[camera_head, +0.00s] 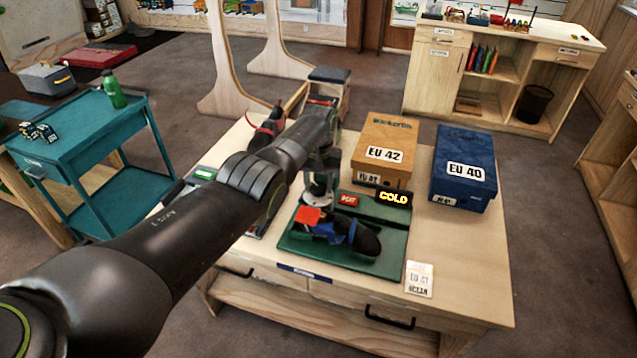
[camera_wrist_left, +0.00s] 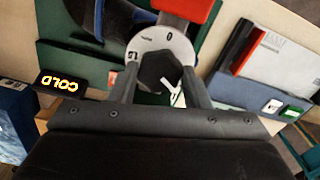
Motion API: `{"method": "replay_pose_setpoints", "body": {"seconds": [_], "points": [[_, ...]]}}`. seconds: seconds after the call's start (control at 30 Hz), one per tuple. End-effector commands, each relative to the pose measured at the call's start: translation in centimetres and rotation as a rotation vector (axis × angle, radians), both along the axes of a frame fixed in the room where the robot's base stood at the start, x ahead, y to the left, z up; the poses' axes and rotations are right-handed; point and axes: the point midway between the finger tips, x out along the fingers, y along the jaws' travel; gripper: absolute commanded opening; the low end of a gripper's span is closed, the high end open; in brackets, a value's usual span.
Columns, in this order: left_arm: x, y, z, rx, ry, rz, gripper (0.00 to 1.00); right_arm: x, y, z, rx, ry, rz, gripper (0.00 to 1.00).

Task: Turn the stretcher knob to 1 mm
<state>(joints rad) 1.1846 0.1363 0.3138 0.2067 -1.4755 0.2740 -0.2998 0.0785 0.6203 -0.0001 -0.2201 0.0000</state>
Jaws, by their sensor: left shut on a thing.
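The stretcher knob (camera_wrist_left: 160,72) is a dark hexagonal knob with a white pointer on a pale round dial (camera_wrist_left: 183,46). The dial carries printed marks, one reading 0; the others are hard to read. In the wrist view the pointer slants toward the lower right. My left gripper (camera_head: 320,195) is over the green stretcher base (camera_head: 380,262), its fingers shut on the knob from both sides; the same gripper shows in the wrist view (camera_wrist_left: 160,88). A dark shoe with a blue strap (camera_head: 358,238) lies on the base beside a red-orange block (camera_head: 308,215). My right gripper is out of view.
A lit COLD sign (camera_head: 393,198) and a red button (camera_head: 348,200) sit behind the shoe. An orange EU 42 box (camera_head: 384,140) and a blue EU 40 box (camera_head: 464,160) stand behind. A white card (camera_head: 419,278) lies at the table's front right.

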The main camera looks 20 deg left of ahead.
Motion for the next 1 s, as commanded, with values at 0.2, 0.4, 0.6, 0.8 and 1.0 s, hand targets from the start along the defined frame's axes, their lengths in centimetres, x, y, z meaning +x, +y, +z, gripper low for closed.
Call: {"method": "replay_pose_setpoints", "body": {"seconds": [0.2, 0.4, 0.6, 0.8, 1.0], "points": [[-0.14, 0.03, -0.23, 0.000, 0.005, -0.205, 0.20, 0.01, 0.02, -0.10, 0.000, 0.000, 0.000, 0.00], [-0.14, 0.03, -0.24, -0.001, 0.005, -0.394, 0.20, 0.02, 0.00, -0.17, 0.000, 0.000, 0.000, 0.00], [-0.13, 0.02, -0.23, 0.000, 0.004, -0.582, 0.20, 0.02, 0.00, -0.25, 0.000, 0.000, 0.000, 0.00], [-0.13, 0.02, -0.22, -0.001, 0.004, -0.750, 0.20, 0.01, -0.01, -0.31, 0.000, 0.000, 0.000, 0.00], [-0.12, 0.01, -0.21, -0.001, 0.004, -0.881, 0.20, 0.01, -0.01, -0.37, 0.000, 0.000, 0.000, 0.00]]}}
